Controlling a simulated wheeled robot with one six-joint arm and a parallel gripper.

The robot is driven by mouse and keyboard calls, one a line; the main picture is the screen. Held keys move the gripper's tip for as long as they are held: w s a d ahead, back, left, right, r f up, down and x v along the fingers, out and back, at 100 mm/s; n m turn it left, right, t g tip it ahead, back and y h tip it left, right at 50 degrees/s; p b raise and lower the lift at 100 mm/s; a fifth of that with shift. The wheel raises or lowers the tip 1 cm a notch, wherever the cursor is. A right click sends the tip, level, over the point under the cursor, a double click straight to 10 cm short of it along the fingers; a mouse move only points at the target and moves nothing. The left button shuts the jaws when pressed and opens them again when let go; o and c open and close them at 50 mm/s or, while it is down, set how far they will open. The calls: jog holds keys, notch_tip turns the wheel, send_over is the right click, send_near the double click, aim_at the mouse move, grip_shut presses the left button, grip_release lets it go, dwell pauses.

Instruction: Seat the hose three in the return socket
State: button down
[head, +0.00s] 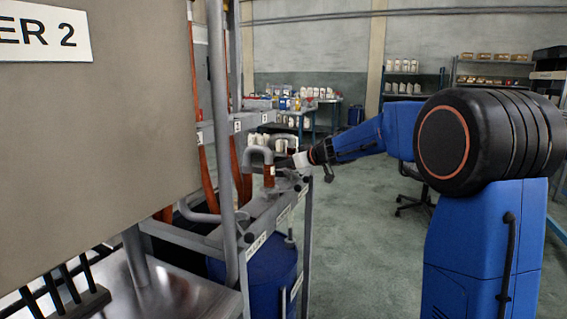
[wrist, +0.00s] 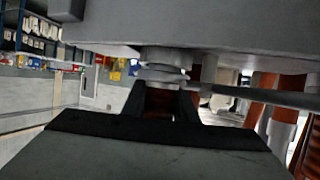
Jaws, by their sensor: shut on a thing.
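In the head view, a brown hose end with a small number label (head: 269,176) stands upright at the grey rack, below a bent grey spout (head: 258,153). I take it to be hose three; the label is small. My gripper (head: 283,163) reaches it from the right and is shut on its brown part. In the wrist view, the fingers (wrist: 160,104) close on the brown piece, with a grey collar (wrist: 162,75) just beyond them. I cannot pick out the return socket, or tell whether the hose end sits in one.
The grey rack's labelled rail (head: 284,215) runs along its front, with a blue drum (head: 262,275) beneath. More brown hoses (head: 205,150) hang behind it. A large grey panel (head: 90,130) fills the left. Open floor (head: 365,240) lies right of the rack; a chair (head: 412,195) stands there.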

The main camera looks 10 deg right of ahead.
jog(key=shift+f, duration=0.1)
jog(key=c, duration=1.2)
grip_release()
jog(key=shift+s+d, duration=0.1)
jog(key=shift+s, duration=0.05)
jog(key=shift+s+d, duration=0.6)
jog(key=shift+s, duration=0.3)
jog(key=shift+s+d, duration=0.6)
jog(key=shift+s, duration=0.35)
jog(key=shift+s+d+f, duration=0.15)
